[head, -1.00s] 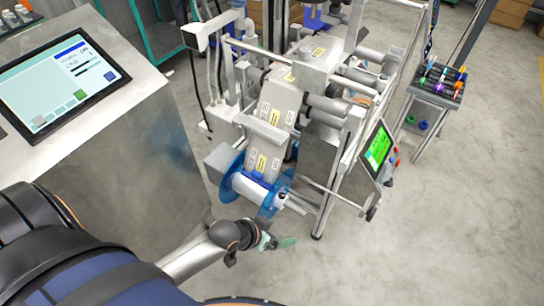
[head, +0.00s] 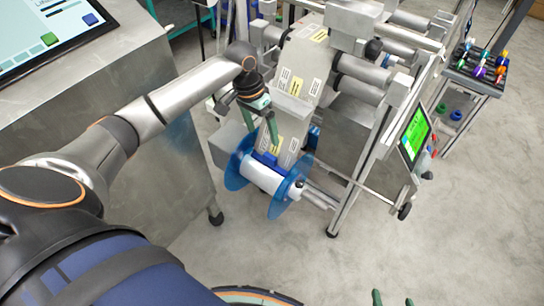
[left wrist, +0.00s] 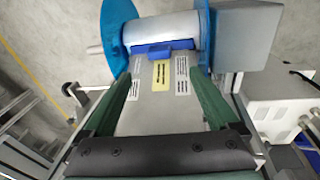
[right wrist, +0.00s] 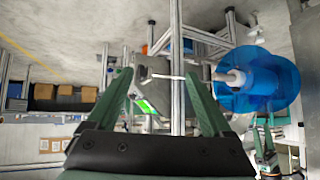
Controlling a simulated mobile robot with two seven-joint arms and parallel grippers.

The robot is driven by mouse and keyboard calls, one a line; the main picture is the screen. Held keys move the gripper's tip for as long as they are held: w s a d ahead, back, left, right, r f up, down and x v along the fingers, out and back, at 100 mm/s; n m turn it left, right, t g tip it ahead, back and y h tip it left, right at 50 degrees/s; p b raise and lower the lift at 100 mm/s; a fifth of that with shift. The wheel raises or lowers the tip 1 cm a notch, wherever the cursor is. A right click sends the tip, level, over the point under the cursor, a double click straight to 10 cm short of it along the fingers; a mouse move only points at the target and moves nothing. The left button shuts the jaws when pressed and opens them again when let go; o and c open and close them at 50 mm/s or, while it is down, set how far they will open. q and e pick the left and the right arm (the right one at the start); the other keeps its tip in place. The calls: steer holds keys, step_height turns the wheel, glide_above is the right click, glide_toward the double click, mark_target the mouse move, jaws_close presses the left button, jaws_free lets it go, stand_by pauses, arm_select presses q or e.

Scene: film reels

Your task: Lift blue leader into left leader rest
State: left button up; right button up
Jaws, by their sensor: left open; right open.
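A blue block (head: 265,158), likely the blue leader, lies across the white roll (head: 262,178) between two clear blue reel flanges. It also shows in the left wrist view (left wrist: 165,48), at the end of the grey labelled strip (left wrist: 150,105). My left gripper (head: 260,136) is open and empty, pointing down over the strip just above the block. In the left wrist view its fingers (left wrist: 162,80) flank the strip, short of the block; contact cannot be told. My right gripper (head: 393,299) is open and empty at the bottom edge, away from the reel. I cannot identify the left leader rest.
The machine frame with rollers (head: 365,70) stands behind the reel. A green screen (head: 413,135) and a thin rod are to its right. A steel console (head: 110,95) stands left. A rack of coloured items (head: 478,65) is at the far right.

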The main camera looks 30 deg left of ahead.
arm_select(q)
steer(key=b, duration=0.1)
glide_above(269, 156)
steer(key=a, duration=0.1)
steer(key=f, duration=0.4)
steer(key=shift+s+f, duration=0.2)
steer(key=shift+f, duration=0.1)
steer(key=f, duration=0.1)
steer(key=f+b, duration=0.1)
steer(key=f, duration=0.1)
steer(key=f+b, duration=0.1)
steer(key=f, duration=0.1)
steer(key=shift+w+d+f, duration=0.2)
steer(key=shift+w+d, duration=0.05)
steer(key=shift+d, duration=0.15)
steer(key=shift+f, duration=0.15)
jaws_close()
arm_select(e)
steer(key=w+r+n+t+y, duration=0.1)
steer(key=w+r+t, duration=0.2)
steer(key=r, duration=0.6)
steer(key=w+r+n+t+y, duration=0.1)
steer(key=w+r+t, duration=0.3)
steer(key=r, duration=0.5)
steer(key=shift+w+r+t, duration=0.15)
steer(key=shift+t, duration=0.75)
